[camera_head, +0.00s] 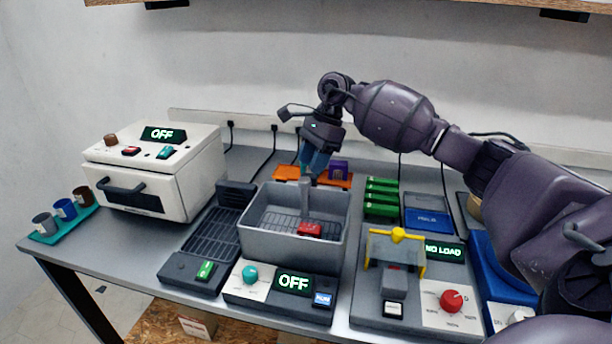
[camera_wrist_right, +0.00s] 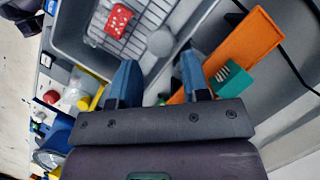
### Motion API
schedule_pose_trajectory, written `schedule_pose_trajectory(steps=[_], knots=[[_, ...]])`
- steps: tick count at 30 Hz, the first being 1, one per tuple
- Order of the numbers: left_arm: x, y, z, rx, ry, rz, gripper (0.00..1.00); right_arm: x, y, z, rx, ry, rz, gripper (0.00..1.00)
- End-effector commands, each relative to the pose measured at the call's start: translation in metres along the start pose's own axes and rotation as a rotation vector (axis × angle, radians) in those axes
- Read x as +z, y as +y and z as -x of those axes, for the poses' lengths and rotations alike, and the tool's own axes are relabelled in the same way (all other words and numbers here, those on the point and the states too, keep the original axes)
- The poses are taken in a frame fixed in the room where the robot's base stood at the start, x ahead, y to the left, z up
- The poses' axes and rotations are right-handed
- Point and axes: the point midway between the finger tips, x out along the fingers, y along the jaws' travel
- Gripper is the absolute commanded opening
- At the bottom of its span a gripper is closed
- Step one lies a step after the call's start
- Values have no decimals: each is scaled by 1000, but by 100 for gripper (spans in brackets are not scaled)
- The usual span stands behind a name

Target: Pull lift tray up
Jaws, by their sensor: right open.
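A grey open tank (camera_head: 258,240) stands mid-bench, with a wire lift tray (camera_head: 284,222) low inside it. A red block (camera_head: 310,229) lies on the tray. A grey upright handle (camera_head: 305,193) rises at the tank's back side; its round top (camera_wrist_right: 160,42) shows in the right wrist view. My right gripper (camera_head: 314,166) points down at the handle's upper end. In the right wrist view its blue fingers (camera_wrist_right: 157,70) are apart, with the round top just beyond their tips. I cannot tell whether they touch it. My left gripper is not in view.
An orange tray (camera_head: 286,173) with small parts lies behind the tank. A white oven-like box (camera_head: 150,172) stands left, and a yellow-handled press (camera_head: 397,240) right. The tank's front panel (camera_head: 293,282) reads OFF. Green blocks (camera_head: 381,198) stand behind the press.

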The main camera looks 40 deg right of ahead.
Motion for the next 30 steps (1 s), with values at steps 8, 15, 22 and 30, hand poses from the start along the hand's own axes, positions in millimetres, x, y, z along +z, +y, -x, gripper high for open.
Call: schedule_pose_trajectory(steps=[8, 15, 22, 30], knots=[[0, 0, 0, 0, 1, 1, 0, 1, 0, -36, 0, -2, 0, 43], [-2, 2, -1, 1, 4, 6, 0, 1, 0, -45, -1, -1, 0, 43], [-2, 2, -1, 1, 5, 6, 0, 1, 0, -45, -1, -1, 0, 40], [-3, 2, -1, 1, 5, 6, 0, 1, 0, -45, -1, -1, 0, 0]])
